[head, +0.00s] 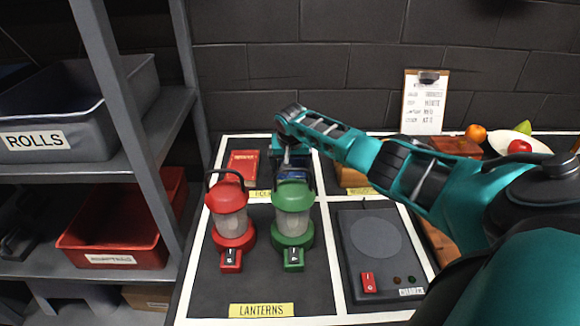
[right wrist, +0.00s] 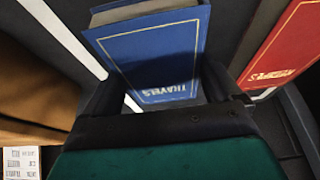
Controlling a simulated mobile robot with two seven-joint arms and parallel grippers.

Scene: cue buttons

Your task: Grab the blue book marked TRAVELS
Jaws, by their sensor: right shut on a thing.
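The blue book marked TRAVELS (right wrist: 160,55) stands between the fingers of my right gripper (right wrist: 160,100) in the right wrist view. The gripper is shut on it. In the head view the book is mostly hidden; a blue sliver of the book (head: 293,174) shows below my right gripper (head: 288,158), behind the green lantern. My left gripper does not show in the head view.
A red book (head: 243,165) lies left of my right gripper. A red lantern (head: 229,212) and a green lantern (head: 293,210) stand in front. A grey pad (head: 375,285) with a red switch is at right. Shelves with a ROLLS bin (head: 60,110) stand left.

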